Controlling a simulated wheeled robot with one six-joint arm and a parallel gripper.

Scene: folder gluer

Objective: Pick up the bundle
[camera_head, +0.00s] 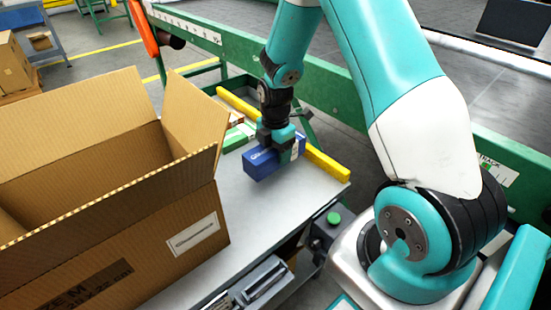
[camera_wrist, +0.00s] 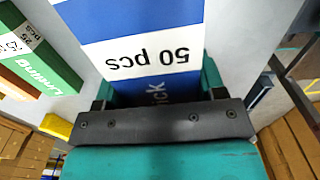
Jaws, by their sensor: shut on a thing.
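The bundle (camera_head: 265,162) is a blue block at the right part of the grey table in the head view. In the wrist view the bundle (camera_wrist: 135,18) fills the top middle, with a white band reading "50 pcs". My gripper (camera_head: 279,145) comes down from above and is shut on the bundle, with a finger on each side of it. The wrist view also shows my gripper (camera_wrist: 158,90) close around its near end. I cannot tell whether the bundle's underside touches the table.
A large open cardboard box (camera_head: 110,240) stands left of the bundle on the table (camera_head: 255,215). A green pack (camera_head: 236,138) lies just behind the bundle; the wrist view shows it (camera_wrist: 45,60) too. A yellow rail (camera_head: 325,167) runs along the table's far edge, before a green beam (camera_head: 330,90).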

